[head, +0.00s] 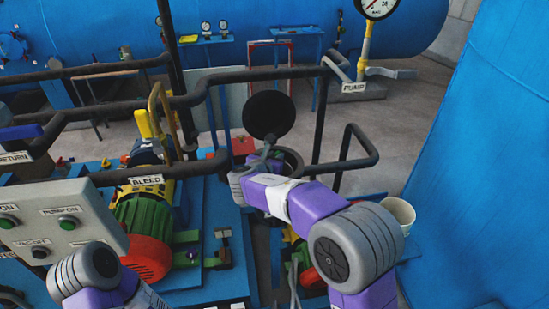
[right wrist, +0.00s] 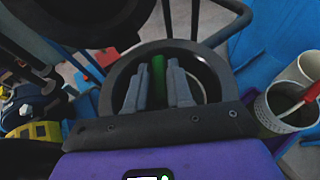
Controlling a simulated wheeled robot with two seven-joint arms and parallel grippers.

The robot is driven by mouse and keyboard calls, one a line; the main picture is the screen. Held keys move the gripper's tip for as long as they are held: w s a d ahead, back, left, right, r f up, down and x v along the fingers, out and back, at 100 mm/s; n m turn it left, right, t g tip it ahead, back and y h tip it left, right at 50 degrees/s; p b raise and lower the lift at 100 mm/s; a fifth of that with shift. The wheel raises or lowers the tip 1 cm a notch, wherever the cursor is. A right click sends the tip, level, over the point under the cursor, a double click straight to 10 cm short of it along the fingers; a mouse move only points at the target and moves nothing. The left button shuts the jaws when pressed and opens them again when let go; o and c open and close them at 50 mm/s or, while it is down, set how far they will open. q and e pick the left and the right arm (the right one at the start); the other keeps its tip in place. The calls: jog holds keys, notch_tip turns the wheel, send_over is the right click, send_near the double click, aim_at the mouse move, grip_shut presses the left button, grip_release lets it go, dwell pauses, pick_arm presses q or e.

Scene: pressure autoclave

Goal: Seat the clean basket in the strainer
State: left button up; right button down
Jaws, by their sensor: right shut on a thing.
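The strainer (right wrist: 112,88) is a dark round housing with an open mouth in the right wrist view. It also shows in the head view (head: 293,160), partly hidden behind my right arm. Its round black lid (head: 268,114) stands open. My right gripper (right wrist: 158,72) is over the strainer mouth, with its two grey fingers shut on the green handle (right wrist: 158,68) of the clean basket. The basket's body is mostly hidden below the fingers, so I cannot tell how deep it sits. My left arm shows at lower left in the head view; its gripper is out of view.
A perforated basket (right wrist: 270,112) with a red handle stands at right in the right wrist view, beside a white container (right wrist: 306,68). Dark pipes (head: 350,160) surround the strainer. A control panel (head: 60,215) and a green-and-red pump (head: 142,225) are at left.

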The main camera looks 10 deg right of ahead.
jog(key=shift+f+b, duration=0.4)
jog(key=shift+f, duration=0.15)
jog(key=c, duration=0.9)
grip_release()
jog(key=shift+r, duration=0.1)
jog(key=v, duration=0.7)
jog(key=shift+s+a+r, duration=0.1)
jog(key=shift+s+a, duration=0.05)
jog(key=shift+s, duration=0.1)
